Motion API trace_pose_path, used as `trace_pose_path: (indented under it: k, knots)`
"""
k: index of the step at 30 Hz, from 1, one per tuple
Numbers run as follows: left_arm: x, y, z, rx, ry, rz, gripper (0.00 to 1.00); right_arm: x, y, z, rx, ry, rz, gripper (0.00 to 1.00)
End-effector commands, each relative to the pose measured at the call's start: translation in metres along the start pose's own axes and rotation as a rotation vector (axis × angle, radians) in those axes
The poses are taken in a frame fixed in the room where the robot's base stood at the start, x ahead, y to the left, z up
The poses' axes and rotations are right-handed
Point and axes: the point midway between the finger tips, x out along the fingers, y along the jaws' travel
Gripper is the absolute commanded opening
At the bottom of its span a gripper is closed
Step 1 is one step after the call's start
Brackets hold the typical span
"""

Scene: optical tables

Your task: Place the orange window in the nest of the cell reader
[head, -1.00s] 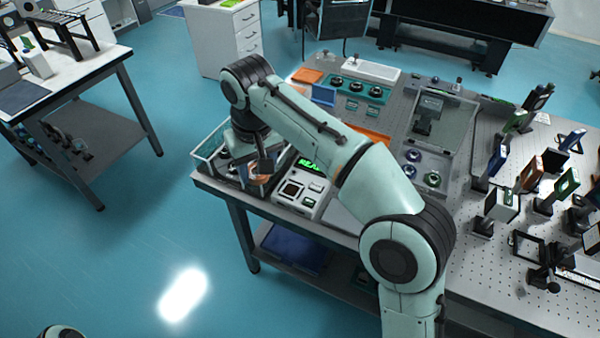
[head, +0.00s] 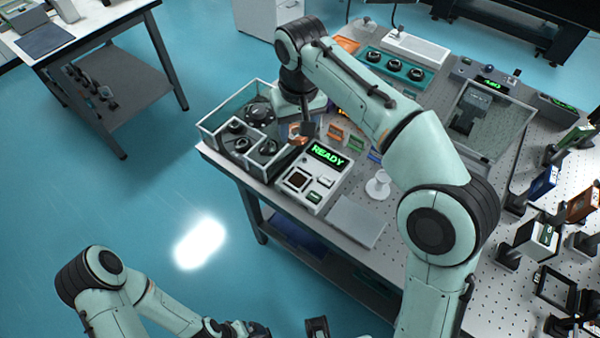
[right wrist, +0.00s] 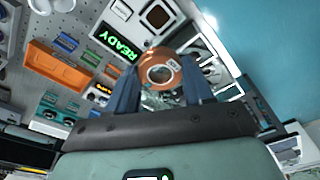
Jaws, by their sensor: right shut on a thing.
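The orange window is a flat orange ring with a dark-rimmed hole; it shows in the right wrist view (right wrist: 150,60) between both fingers. My right gripper (head: 300,137) is shut on it, above the table near the back left corner of the cell reader. The cell reader (head: 327,188) is a pale box with a green READY display. Its nest (head: 297,180) is a dark, brownish square recess, empty, and it also shows in the right wrist view (right wrist: 158,15) beyond the window. My left gripper (head: 318,326) is partly in view at the bottom edge; its jaws are unclear.
A clear-walled tray (head: 212,138) with dark round parts stands left of the reader. A grey plate (head: 357,220) and a white round stand (head: 378,185) are to its right. An orange bin (right wrist: 52,66) and small coloured parts lie behind. Upright optics crowd the right side.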

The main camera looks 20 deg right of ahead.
Motion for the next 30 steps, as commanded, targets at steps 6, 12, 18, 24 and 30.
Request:
trace_pose_path:
  k: [6, 12, 18, 24, 30]
  knots:
    - [0.023, -0.01, 0.004, -0.004, -0.01, -0.004, 1.0, 0.066, 0.001, 0.01, 0.001, -0.007, 0.001, 0.21]
    - [0.032, -0.013, 0.005, -0.005, -0.013, -0.005, 1.0, 0.108, 0.001, 0.014, 0.0, -0.004, 0.001, 0.21]
    - [0.034, -0.014, 0.005, -0.005, -0.014, -0.005, 1.0, 0.125, 0.001, 0.016, 0.001, -0.001, 0.001, 0.21]
    - [0.04, -0.016, 0.006, -0.005, -0.016, -0.005, 1.0, 0.154, 0.001, 0.019, 0.001, -0.003, 0.001, 0.21]
    - [0.041, -0.017, 0.006, -0.006, -0.016, -0.006, 1.0, 0.165, 0.0, 0.02, 0.001, 0.0, 0.0, 0.21]
